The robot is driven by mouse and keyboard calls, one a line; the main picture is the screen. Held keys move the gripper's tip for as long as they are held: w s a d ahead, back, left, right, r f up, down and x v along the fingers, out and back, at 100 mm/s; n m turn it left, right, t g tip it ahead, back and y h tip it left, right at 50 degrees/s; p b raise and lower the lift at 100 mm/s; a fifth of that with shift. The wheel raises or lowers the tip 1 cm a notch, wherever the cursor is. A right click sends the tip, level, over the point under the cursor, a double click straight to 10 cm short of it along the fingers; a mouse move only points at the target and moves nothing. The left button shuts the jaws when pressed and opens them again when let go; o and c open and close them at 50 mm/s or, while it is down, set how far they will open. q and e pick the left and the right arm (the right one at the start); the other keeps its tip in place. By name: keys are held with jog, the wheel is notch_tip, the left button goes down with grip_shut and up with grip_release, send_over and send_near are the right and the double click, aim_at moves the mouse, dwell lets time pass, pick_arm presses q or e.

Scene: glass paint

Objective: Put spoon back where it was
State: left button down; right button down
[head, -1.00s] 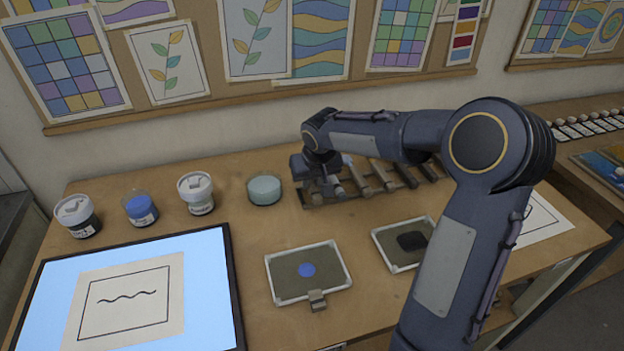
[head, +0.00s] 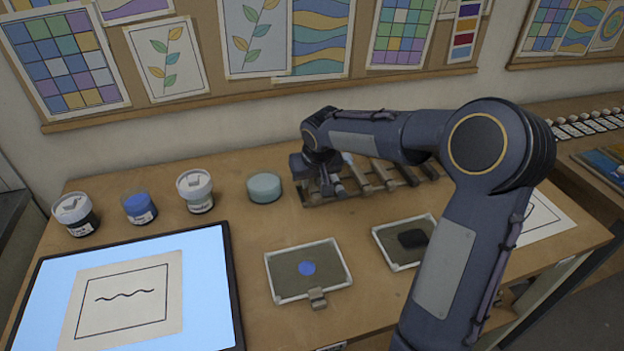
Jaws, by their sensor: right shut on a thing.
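My right gripper (head: 328,188) is at the left end of a wooden rack (head: 400,178) near the back of the table, pointing down. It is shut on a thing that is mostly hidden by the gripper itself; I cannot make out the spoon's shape. The rack has several slots with wooden-looking handles or dividers across it. My left gripper is not in view.
Several jars stand at the back left, among them a blue one (head: 139,207). A round teal pot (head: 264,187) stands just left of the rack. A tray with a blue paint spot (head: 325,258), a tray with a dark spot (head: 388,240) and a lit panel (head: 215,290) lie in front.

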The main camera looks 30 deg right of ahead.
jog(key=shift+f+b, duration=0.3)
jog(key=shift+b, duration=0.05)
dwell(0.6)
jog(key=c, duration=1.2)
grip_release()
jog(key=v, duration=0.7)
jog(key=shift+s+r, duration=0.1)
jog(key=shift+r, duration=0.15)
jog(key=shift+s+r, duration=0.2)
jog(key=shift+s, duration=0.15)
jog(key=s+a+f+y, duration=0.1)
jog(key=s+a, duration=0.2)
jog(key=s, duration=0.5)
jog(key=s+a+f+y+p, duration=0.1)
jog(key=s+a, duration=0.3)
jog(key=s, duration=0.5)
jog(key=s+a+f+n+t+y, duration=0.1)
jog(key=s+a+y, duration=0.2)
jog(key=s, duration=0.5)
jog(key=shift+s+a, duration=0.3)
jog(key=shift+a, duration=0.1)
